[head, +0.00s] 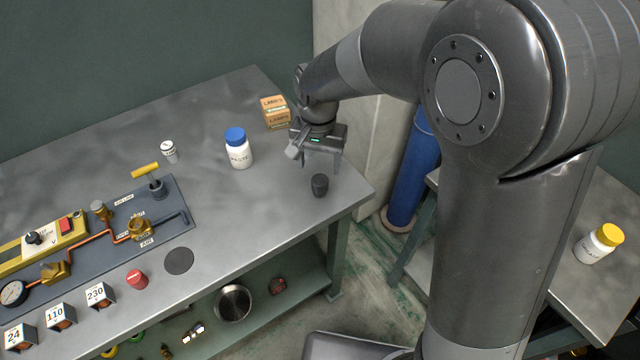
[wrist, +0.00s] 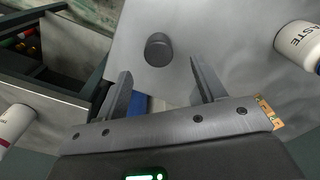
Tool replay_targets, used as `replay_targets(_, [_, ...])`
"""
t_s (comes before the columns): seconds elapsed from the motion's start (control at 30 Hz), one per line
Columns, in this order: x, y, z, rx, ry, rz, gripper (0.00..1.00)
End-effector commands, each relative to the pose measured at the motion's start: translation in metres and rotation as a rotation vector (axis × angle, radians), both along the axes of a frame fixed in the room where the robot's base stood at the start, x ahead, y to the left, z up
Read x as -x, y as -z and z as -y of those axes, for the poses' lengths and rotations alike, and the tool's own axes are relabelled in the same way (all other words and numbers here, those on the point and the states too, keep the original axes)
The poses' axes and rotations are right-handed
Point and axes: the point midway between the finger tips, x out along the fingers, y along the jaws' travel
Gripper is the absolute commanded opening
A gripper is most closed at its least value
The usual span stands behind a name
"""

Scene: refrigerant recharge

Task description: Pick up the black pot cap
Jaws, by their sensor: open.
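The black pot cap (head: 319,185) is a small dark cylinder standing on the grey workbench near its right end. My gripper (head: 322,160) is above and just behind it in the head view, pointing down, open and empty. In the wrist view the cap (wrist: 159,50) lies beyond the two fingertips, roughly centred between them. The open fingers (wrist: 160,80) do not touch it.
A white bottle with a blue lid (head: 238,148) and a cardboard box (head: 275,112) stand near my gripper. A red cap (head: 136,279) and a dark disc (head: 179,261) lie further left. The workbench (head: 270,220) is clear around the cap, with its edge close by.

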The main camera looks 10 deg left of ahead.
Motion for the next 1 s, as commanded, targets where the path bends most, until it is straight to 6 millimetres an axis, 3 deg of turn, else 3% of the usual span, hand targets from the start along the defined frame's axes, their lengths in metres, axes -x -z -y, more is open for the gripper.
replay_targets(0.57, [-0.002,0.066,0.003,0.001,-0.002,-0.001,0.64])
replay_targets(0.87, [-0.002,0.071,0.003,-0.001,-0.001,0.001,0.63])
replay_targets(1.0, [-0.002,0.07,0.003,-0.001,-0.001,0.001,0.52])
